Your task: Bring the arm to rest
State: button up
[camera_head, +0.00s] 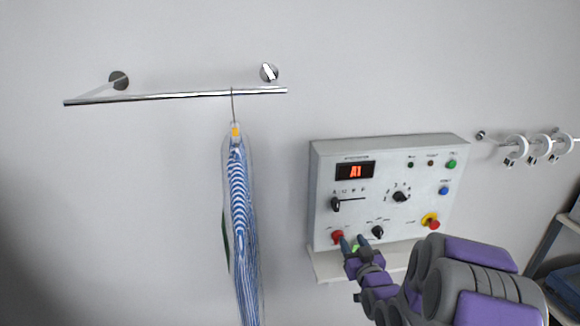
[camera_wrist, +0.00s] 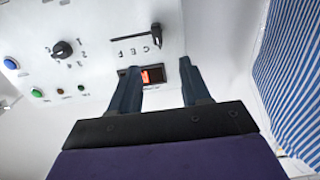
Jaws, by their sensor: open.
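My gripper (camera_head: 352,244) is at the lower left part of the grey control panel (camera_head: 325,178) in the head view, with its arm reaching in from the lower right. In the wrist view my gripper (camera_wrist: 158,72) shows two dark blue fingers spread apart with nothing held between them. The panel's red display (camera_wrist: 153,76) shows behind the gap. A small green patch (camera_head: 355,248) shows by the fingertips in the head view; I cannot tell what it is. Whether the fingertips touch the panel is not clear.
A striped blue and white garment (camera_head: 241,210) hangs from a wall rail (camera_head: 170,96) left of the panel. A shelf (camera_head: 325,265) is below the panel. White rings (camera_head: 516,146) hang on a bar at right, above a rack (camera_head: 545,247).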

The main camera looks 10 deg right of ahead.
jog(key=s+a+g+b, duration=0.1)
jog(key=s+a+g, duration=0.3)
jog(key=s, duration=1.1)
jog(key=s+a+g+b, duration=0.1)
jog(key=s+a+g, duration=0.3)
jog(key=s+g, duration=0.5)
jog(key=s+a+g+b, duration=0.2)
jog(key=s+a+g, duration=0.2)
jog(key=s, duration=1.7)
jog(key=g, duration=0.2)
jog(key=shift+a+f+g+h, duration=0.15)
jog(key=shift+f+g+h, duration=0.15)
jog(key=shift+f, duration=0.1)
jog(key=shift+o, duration=0.3)
